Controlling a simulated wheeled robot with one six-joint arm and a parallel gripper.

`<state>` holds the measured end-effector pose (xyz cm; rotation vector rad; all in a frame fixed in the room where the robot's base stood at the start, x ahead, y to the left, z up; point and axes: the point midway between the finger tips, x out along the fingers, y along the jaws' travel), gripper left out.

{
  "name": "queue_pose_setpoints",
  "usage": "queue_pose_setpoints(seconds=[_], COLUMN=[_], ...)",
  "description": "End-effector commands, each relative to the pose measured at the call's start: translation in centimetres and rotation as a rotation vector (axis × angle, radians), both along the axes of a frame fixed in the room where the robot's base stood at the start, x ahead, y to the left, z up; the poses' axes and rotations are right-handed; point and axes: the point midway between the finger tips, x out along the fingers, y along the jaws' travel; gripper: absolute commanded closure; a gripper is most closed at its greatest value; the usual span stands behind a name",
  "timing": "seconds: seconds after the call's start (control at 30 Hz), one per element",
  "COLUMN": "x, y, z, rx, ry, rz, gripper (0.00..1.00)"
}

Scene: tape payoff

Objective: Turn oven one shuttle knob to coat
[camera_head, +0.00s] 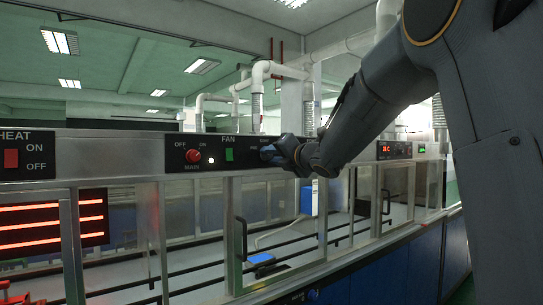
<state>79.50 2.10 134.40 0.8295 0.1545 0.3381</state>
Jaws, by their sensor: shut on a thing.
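The black control panel (240,142) of the oven runs along the top of the glass-fronted cabinet. My gripper (268,152) reaches in from the right and is at the right part of this panel, past the green FAN switch. It is shut on a knob there. The knob itself is hidden by the fingers, so its pointing direction cannot be told. Small white labels show just above the gripper, too small to read.
Left of the gripper are a green FAN switch (229,155) and a red MAIN knob (193,156) marked OFF and ON. A red HEAT switch (11,158) and glowing heater bars (30,226) are at far left. Sliding glass doors with black handles (241,239) lie below.

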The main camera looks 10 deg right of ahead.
Motion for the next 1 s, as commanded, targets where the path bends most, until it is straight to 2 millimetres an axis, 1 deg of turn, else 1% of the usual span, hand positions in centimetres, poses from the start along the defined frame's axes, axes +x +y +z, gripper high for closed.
queue_pose_setpoints(seconds=[0.27, 0.7, 1.0], x=[-0.02, -0.01, 0.02], y=[-0.08, -0.15, -0.18], z=[0.14, 0.14, 0.05], rx=[0.169, 0.544, 0.753], ry=[0.081, 0.257, 0.354], rz=[-0.002, -0.002, -0.002], gripper=[0.97, 0.97, 0.97])
